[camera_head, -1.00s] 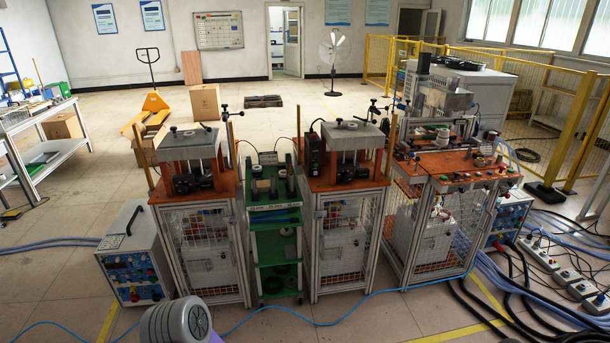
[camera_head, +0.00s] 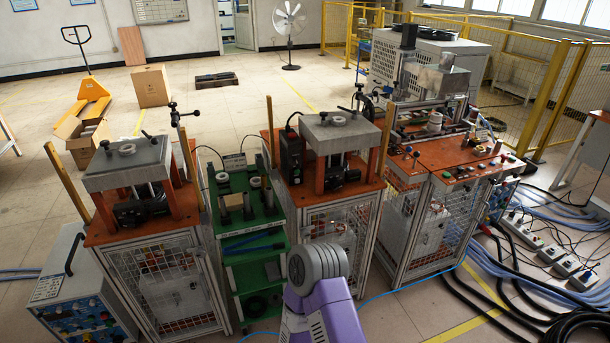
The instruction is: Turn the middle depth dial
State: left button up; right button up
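I cannot make out for certain which part is the middle depth dial. The middle press machine (camera_head: 330,165) has a grey top plate with a round knob-like piece (camera_head: 338,120) and a small handle on it. The left press machine (camera_head: 140,185) has a similar round piece (camera_head: 126,150) on its plate. The right machine (camera_head: 450,160) has an orange panel with several small knobs and buttons (camera_head: 463,170). A grey and purple link of my arm rises at the bottom centre, in front of the middle machine. Neither gripper's fingers are in view.
A green shelf cart (camera_head: 250,245) stands between the left and middle machines. A blue-fronted control box (camera_head: 75,305) is at the lower left. Black cables and power strips (camera_head: 555,255) lie on the floor at right. Yellow fencing (camera_head: 560,100) stands behind them.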

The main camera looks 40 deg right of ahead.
aim_at(334, 184)
jog(key=z, duration=0.7)
jog(key=i, duration=1.1)
jog(key=z, duration=1.1)
